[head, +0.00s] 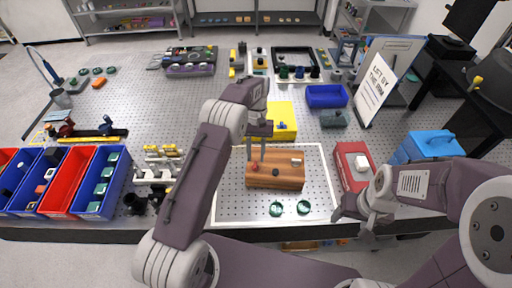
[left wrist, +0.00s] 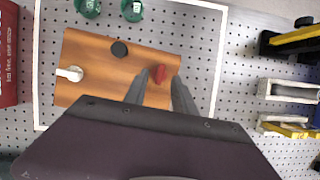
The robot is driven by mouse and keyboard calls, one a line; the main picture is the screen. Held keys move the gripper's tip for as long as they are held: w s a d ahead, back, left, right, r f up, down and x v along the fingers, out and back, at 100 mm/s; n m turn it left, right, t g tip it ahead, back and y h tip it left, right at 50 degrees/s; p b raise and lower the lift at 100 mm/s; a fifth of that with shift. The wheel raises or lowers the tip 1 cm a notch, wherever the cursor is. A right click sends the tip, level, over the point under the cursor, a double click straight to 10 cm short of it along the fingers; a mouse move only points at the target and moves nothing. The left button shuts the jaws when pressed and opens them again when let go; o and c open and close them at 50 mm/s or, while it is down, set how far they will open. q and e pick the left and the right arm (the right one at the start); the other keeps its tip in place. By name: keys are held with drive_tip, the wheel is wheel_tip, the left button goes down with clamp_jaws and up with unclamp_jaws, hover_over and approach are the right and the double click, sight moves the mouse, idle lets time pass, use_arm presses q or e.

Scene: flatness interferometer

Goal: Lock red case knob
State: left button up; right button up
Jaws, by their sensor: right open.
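The wooden case (head: 285,180) lies on the white-framed part of the perforated table. It carries a red knob (head: 254,167) at its left end, a black knob (head: 276,171) in the middle and a pale knob (head: 296,161) at its right end. My left gripper (head: 257,155) is over the left end of the case, pointing down. In the left wrist view its two fingers (left wrist: 160,82) stand apart, with the red knob (left wrist: 160,73) between their tips and gaps visible beside it. The wooden case (left wrist: 95,80) also shows there. My right gripper (head: 354,213) is open and empty near the table's front edge.
Two green discs (head: 290,208) lie in front of the case. A red box (head: 343,171) with a white block stands to the right, a yellow block (head: 285,112) behind. Blue and red bins (head: 70,182) stand at the left. A sign (head: 376,90) stands at the back right.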

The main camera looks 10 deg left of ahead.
use_arm(q)
drive_tip(key=p+v, duration=0.2)
drive_tip(key=v, duration=0.4)
drive_tip(key=shift+r, duration=0.1)
